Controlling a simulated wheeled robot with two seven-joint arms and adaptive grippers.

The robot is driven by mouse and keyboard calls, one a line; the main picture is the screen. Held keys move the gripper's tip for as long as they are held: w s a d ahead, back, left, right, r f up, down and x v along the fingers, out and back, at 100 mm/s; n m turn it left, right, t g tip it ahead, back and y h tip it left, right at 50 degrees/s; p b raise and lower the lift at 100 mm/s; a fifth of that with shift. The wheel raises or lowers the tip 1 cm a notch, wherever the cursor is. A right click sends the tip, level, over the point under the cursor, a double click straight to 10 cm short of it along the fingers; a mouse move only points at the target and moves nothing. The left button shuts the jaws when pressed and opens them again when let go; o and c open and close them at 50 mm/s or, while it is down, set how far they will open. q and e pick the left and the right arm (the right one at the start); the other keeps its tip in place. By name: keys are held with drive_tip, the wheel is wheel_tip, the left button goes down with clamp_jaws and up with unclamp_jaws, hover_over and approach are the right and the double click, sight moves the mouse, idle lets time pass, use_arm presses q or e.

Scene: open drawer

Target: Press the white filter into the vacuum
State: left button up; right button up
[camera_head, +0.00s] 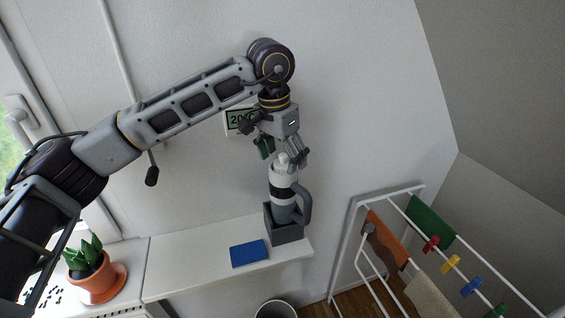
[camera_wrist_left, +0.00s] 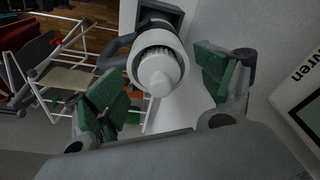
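The vacuum (camera_head: 284,205) is grey with a black band and a side handle. It stands upright in a dark grey square holder (camera_head: 285,228) on the white shelf. The white filter (camera_head: 283,168) sits at the vacuum's top end, with a narrower knob pointing up. In the left wrist view the filter (camera_wrist_left: 158,72) shows end-on with a ribbed ring. I cannot tell how deep it sits. My left gripper (camera_head: 281,153) points down just above the filter. Its green-padded fingers are spread apart, one on each side of the knob, with visible gaps. My right gripper is not in view.
A blue flat object (camera_head: 249,253) lies on the white shelf (camera_head: 190,268). A small wall display (camera_head: 238,119) is behind the gripper. A potted plant (camera_head: 95,277) stands left. A drying rack (camera_head: 342,235) with cloths and pegs stands right.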

use_arm(q)
wheel_tip(320, 180, up, 10)
drive_tip(key=s, duration=0.1)
drive_tip(key=shift+a+f, duration=0.15)
drive_tip(key=shift+a, duration=0.3)
drive_tip(key=shift+s, duration=0.1)
